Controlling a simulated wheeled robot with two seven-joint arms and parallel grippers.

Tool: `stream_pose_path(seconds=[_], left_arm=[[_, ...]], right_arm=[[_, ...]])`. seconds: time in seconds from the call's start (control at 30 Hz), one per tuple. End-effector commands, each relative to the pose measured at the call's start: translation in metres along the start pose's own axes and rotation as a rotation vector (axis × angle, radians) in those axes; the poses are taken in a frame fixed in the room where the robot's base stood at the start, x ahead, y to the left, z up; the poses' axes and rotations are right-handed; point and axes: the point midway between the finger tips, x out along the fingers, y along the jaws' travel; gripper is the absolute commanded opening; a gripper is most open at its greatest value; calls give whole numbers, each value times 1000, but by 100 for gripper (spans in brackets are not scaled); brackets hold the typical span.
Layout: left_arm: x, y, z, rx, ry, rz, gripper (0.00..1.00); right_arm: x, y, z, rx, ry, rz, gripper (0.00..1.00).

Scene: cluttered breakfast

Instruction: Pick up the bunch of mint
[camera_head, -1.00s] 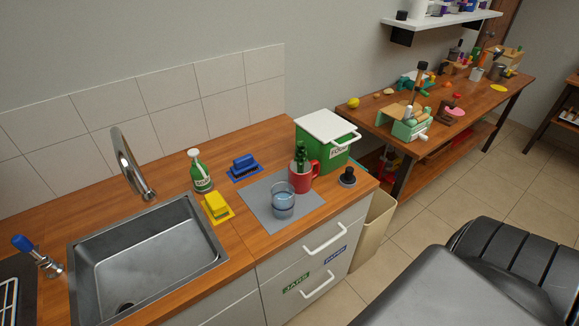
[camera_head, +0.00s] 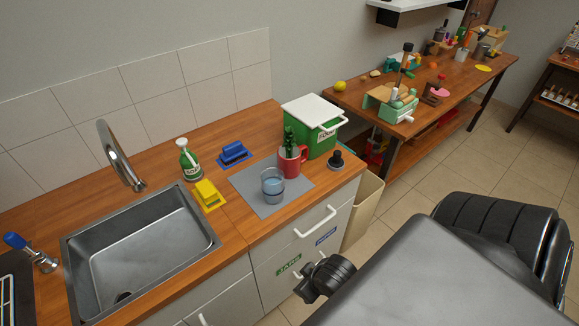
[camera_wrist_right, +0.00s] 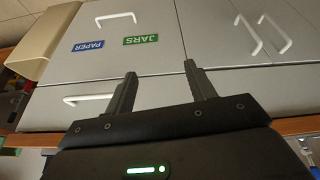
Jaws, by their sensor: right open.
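A dark green upright thing, which looks like the bunch of mint (camera_head: 289,138), stands in a red mug (camera_head: 292,163) on the counter in the head view. The mug hides its lower part. My right gripper (camera_wrist_right: 160,68) is open and empty in the right wrist view, with the cabinet front beyond its fingers. In the head view, the dark end of my right arm (camera_head: 325,277) is in front of the drawers, below the counter top and apart from the mug. The mint does not show in the right wrist view. My left gripper is not in view.
A glass of water (camera_head: 272,186) stands close before the mug on a grey mat (camera_head: 243,181). A green bin with white lid (camera_head: 313,110) is behind it, a black knobbed thing (camera_head: 336,160) to the right. Drawer handles (camera_head: 316,224) stick out below. A sink (camera_head: 140,250) lies left.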

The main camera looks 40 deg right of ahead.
Motion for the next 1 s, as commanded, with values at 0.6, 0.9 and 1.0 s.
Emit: stream_pose_path(seconds=[0.6,0.9,1.0], left_arm=[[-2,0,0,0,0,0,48],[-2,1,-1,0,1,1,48],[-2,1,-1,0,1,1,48]], right_arm=[[-50,170,-189,144,861,130,55],[-92,215,-240,115,1153,83,55],[-95,217,-243,113,1168,78,55]])
